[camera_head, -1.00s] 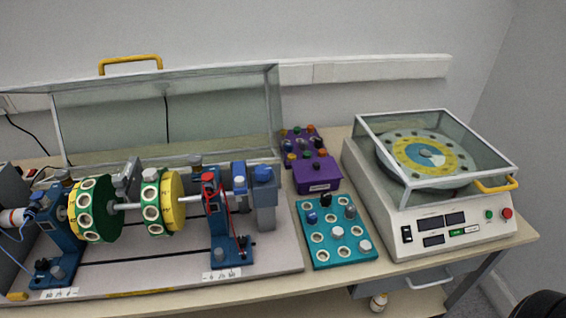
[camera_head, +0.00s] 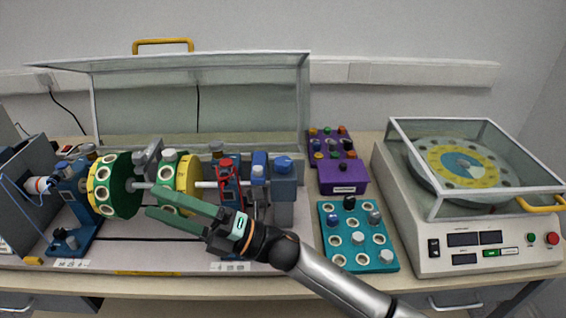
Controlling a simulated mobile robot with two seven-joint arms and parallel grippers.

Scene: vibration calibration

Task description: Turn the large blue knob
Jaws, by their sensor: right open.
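A large blue knob (camera_head: 283,164) sits on top of the grey block at the right end of the shaft rig. A smaller blue part (camera_head: 260,158) stands just left of it. My right gripper (camera_head: 154,203) reaches in from the lower right, with its green fingers pointing left. It is open and appears empty, in front of the rig, to the left of and lower in the picture than the large blue knob. The fingers cover part of the right disc's lower edge and the base. The knob is uncovered. My left gripper is not in view.
The rig has green and yellow discs (camera_head: 115,186) on a shaft under a raised clear cover (camera_head: 200,105). Right of it are a teal tray (camera_head: 326,207) with weights, a purple control box (camera_head: 343,181) and a white balancing machine (camera_head: 425,246) with a clear lid.

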